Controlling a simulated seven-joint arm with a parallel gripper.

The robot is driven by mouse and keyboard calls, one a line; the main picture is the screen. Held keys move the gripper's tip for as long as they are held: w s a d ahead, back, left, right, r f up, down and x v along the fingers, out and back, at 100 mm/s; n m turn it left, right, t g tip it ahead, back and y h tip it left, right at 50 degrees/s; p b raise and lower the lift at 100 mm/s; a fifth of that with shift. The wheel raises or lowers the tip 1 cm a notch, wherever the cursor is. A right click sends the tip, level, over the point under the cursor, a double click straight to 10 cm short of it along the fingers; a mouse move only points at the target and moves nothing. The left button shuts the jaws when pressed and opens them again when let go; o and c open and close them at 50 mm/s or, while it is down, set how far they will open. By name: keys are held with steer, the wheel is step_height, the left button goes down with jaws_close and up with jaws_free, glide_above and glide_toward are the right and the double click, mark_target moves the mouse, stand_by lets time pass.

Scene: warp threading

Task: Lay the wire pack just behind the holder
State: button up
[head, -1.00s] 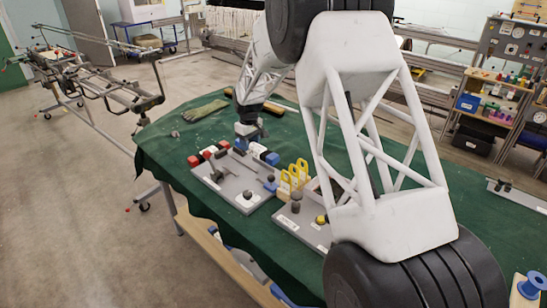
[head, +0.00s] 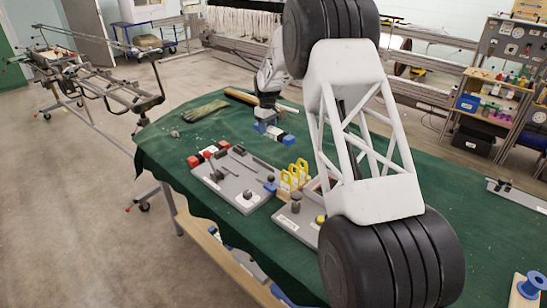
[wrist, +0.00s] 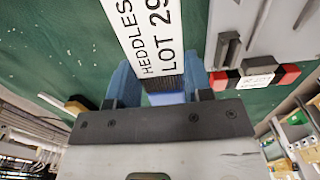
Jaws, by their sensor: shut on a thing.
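The wire pack (head: 289,139) has blue and dark parts and a white band. My gripper (head: 266,126) is shut on it, over the green cloth behind the grey board. In the wrist view the pack's white label (wrist: 148,35), reading HEDDLES LOT 29, extends from between my blue fingers (wrist: 160,82). I take the grey board (head: 228,191) to be the holder; it carries dark tools and a round knob. Whether the pack touches the cloth I cannot tell.
A red, black and white pack (head: 208,154) lies at the board's back left; its red end (wrist: 290,75) shows in the wrist view. Yellow loops (head: 293,174) stand to the right. A glove (head: 206,110) and a wooden rod (head: 240,97) lie farther back. Green cloth (head: 175,150) is clear to the left.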

glide_above(268, 153)
steer(key=shift+w+f, duration=0.1)
steer(key=shift+f, duration=3)
steer(key=shift+f, duration=0.1)
steer(key=shift+f, duration=1.75)
steer(key=shift+f, duration=0.1)
steer(key=o, duration=1.2)
step_height(268, 153, up, 12)
steer(key=shift+r, duration=0.1)
